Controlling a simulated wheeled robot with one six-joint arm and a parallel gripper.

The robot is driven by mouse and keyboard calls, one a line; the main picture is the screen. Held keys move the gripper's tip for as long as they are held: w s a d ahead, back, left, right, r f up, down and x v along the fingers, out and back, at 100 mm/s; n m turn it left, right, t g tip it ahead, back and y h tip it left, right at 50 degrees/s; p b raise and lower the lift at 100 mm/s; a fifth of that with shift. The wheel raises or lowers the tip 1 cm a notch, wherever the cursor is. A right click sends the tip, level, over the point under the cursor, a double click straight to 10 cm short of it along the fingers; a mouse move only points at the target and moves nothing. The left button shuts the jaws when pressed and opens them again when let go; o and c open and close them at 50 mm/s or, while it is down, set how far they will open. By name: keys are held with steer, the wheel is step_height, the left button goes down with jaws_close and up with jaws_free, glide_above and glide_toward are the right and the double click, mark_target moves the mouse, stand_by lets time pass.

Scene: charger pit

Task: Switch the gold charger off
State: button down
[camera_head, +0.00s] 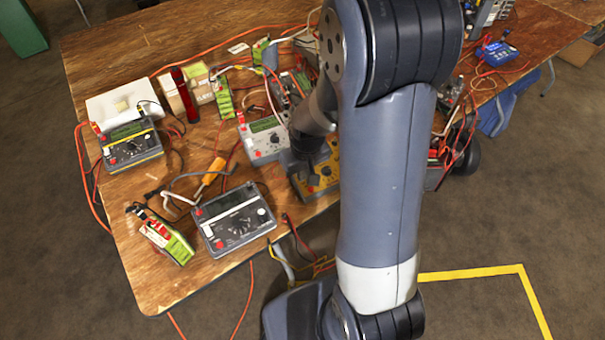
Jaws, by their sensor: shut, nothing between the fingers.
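The gold charger (325,180) sits near the front edge of the wooden table, right of the middle charger. Only part of its gold face shows, with a red spot and a dark knob. My arm hides its right side. My gripper (305,178) is shut and empty, pointing down at the gold charger's left part. I cannot tell whether its tips touch the charger. The charger's switch cannot be made out, nor whether it is on or off.
A dark grey charger (235,220) lies to the left front, a white one (264,138) behind, and a yellow-edged one (131,142) at far left. Battery packs (166,238) and loose cables crowd the wooden table (135,210). A blue charger (497,53) stands far right.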

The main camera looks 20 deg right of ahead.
steer(key=shift+s+f+b, duration=0.4)
steer(key=shift+s+f, duration=0.2)
steer(key=shift+f, duration=0.05)
steer(key=shift+w, duration=0.1)
steer(key=shift+w+r, duration=0.2)
steer(key=shift+w, duration=0.55)
steer(key=shift+r+p, duration=0.45)
step_height(320, 180, up, 14)
steer(key=s+p, duration=0.2)
steer(key=p, duration=0.1)
steer(key=shift+s+d, duration=0.2)
steer(key=shift+s, duration=0.05)
steer(key=shift+f, duration=0.15)
